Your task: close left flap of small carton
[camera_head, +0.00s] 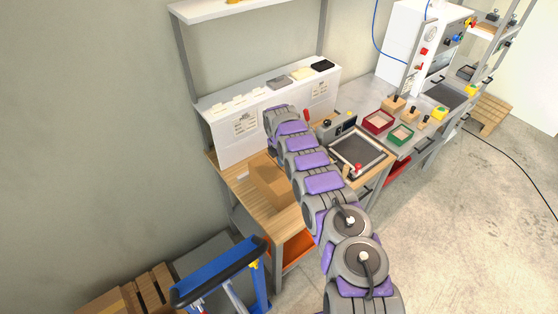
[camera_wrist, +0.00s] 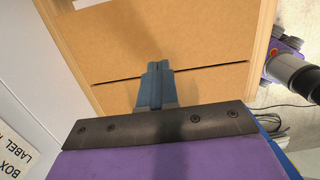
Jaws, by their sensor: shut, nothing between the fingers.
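The small brown carton (camera_head: 268,180) sits on the wooden bench, left of my arm in the head view; my arm hides part of it. In the wrist view, brown cardboard (camera_wrist: 200,38) fills the middle, with a thin dark slit running across it between two panels. I cannot tell which panel is the left flap. My gripper (camera_wrist: 155,66) is shut and empty, its blue fingers together in front of the cardboard near the slit. I cannot tell if they touch it. The fingers are hidden in the head view.
The wooden bench (camera_head: 283,222) has a white shelf unit (camera_head: 220,145) along its back. A framed dark panel (camera_head: 357,150) lies right of my arm, with red (camera_head: 377,122) and green (camera_head: 400,135) trays beyond. A blue-handled cart (camera_head: 215,275) stands at the front left. Open floor lies right.

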